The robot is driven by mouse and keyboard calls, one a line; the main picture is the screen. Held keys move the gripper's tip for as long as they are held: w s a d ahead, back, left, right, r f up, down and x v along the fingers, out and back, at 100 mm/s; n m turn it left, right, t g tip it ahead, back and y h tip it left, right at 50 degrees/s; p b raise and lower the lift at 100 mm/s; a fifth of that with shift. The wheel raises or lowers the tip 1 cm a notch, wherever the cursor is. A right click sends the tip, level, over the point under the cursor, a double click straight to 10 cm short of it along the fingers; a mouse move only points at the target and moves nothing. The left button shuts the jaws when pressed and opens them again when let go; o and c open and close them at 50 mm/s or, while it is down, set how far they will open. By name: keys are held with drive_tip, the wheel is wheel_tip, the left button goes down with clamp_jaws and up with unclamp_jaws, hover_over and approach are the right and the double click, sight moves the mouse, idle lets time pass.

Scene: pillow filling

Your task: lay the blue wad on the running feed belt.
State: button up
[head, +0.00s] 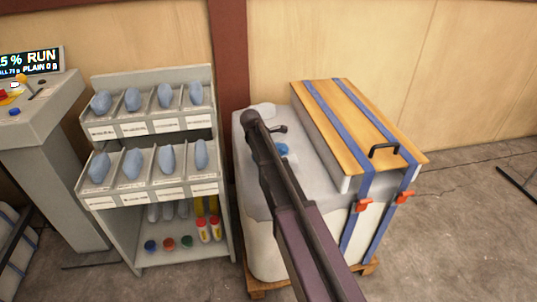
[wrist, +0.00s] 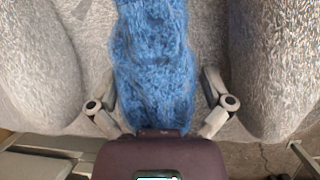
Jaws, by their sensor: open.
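A bright blue, fluffy wad (wrist: 155,60) lies in a gap between two rounded grey bulges in the wrist view. A small blue patch (head: 282,150) shows beside my arm in the head view, on top of a big pale container. My gripper (wrist: 158,88) is open, with one finger on each side of the wad's near end. I cannot tell whether the fingers touch it. In the head view the end of my arm (head: 254,118) is over the pale container, and the fingers are mostly hidden. I cannot make out a feed belt.
The pale container (head: 262,230) stands on a wooden pallet. A wooden lid (head: 350,120) with blue straps and a black handle covers its right part. A rack (head: 150,130) of grey-blue lumps stands left, beside a control console (head: 40,110) whose screen reads RUN.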

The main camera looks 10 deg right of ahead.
drive_tip(key=c, duration=1.1)
drive_tip(key=shift+r, duration=0.2)
wheel_tip(320, 180, up, 10)
drive_tip(key=p, duration=1)
drive_tip(key=shift+f, duration=0.2)
